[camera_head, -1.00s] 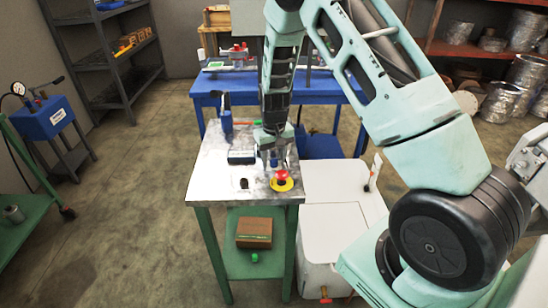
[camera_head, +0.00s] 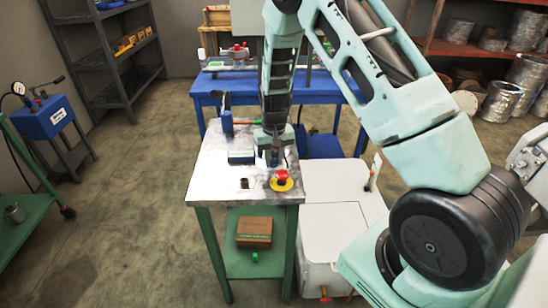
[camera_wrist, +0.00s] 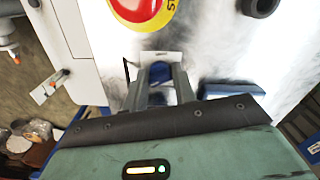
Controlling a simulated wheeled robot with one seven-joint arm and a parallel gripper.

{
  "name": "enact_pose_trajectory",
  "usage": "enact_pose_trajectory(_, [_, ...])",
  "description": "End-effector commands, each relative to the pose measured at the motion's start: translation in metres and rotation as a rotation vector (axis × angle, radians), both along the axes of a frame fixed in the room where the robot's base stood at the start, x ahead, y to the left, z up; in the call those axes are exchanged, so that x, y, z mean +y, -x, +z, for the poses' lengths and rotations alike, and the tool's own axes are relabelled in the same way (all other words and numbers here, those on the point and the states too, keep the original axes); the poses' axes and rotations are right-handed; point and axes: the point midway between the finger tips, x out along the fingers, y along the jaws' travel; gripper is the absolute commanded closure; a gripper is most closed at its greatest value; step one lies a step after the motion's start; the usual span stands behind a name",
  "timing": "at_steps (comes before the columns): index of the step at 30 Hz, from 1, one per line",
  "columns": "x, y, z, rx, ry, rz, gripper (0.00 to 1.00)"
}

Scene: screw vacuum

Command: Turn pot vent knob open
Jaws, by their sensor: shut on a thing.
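My gripper (camera_head: 274,158) points down at the metal-topped table and is shut on a small blue part, which I take to be the vent knob. In the wrist view the two fingers (camera_wrist: 160,82) stand on either side of this blue knob (camera_wrist: 158,98), which is mostly hidden by them. In the head view the gripper also hides most of it. I cannot make out the pot or which way the knob points.
A red emergency button on a yellow disc (camera_head: 281,181) sits just in front of my gripper. A blue device (camera_head: 227,122) is at the table's back left.

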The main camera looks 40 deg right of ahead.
Motion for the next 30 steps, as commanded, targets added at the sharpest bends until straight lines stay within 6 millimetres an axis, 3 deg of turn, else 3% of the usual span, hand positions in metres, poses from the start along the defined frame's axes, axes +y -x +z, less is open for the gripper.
enact_pose_trajectory(15, [-0.0004, 0.0004, 0.0014, 0.002, 0.001, -0.383, 0.96])
enact_pose_trajectory(30, [-0.0003, 0.0003, 0.0005, 0.002, 0.001, -0.541, 0.96])
